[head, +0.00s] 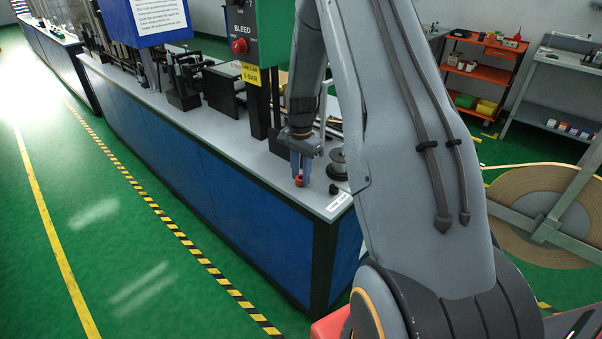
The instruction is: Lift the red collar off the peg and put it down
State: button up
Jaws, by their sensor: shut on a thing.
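The red collar (299,181) is a small red ring low between the fingertips of my gripper (300,178), near the front edge of the grey bench top. My gripper points down and is shut on the collar. The fingers hide part of it. I cannot make out the peg, nor tell whether the collar is around it or clear of it. A small dark knob (333,189) stands on the bench just right of the collar.
A grey spool (338,163) stands right of my gripper. A green BLEED panel (243,35) with a red knob rises behind it on a dark post. A white label (350,205) marks the bench corner. Bare bench top (235,138) lies to the left.

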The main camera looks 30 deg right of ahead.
jog(key=shift+f, duration=0.2)
jog(key=o, duration=1.1)
jog(key=shift+r, duration=0.15)
jog(key=shift+r+b, duration=1.3)
jog(key=shift+r, duration=2.5)
jog(key=s+a+n, duration=0.4)
jog(key=s+a, duration=0.1)
jog(key=s, duration=0.2)
jog(key=s+a+r+n+t+b, duration=0.1)
jog(key=s+a+n, duration=0.4)
jog(key=s, duration=0.3)
jog(key=s+a+r+n, duration=0.1)
jog(key=s+a+n, duration=0.4)
jog(key=s+a, duration=0.2)
jog(key=shift+s+r, duration=0.25)
jog(key=shift+s, duration=0.1)
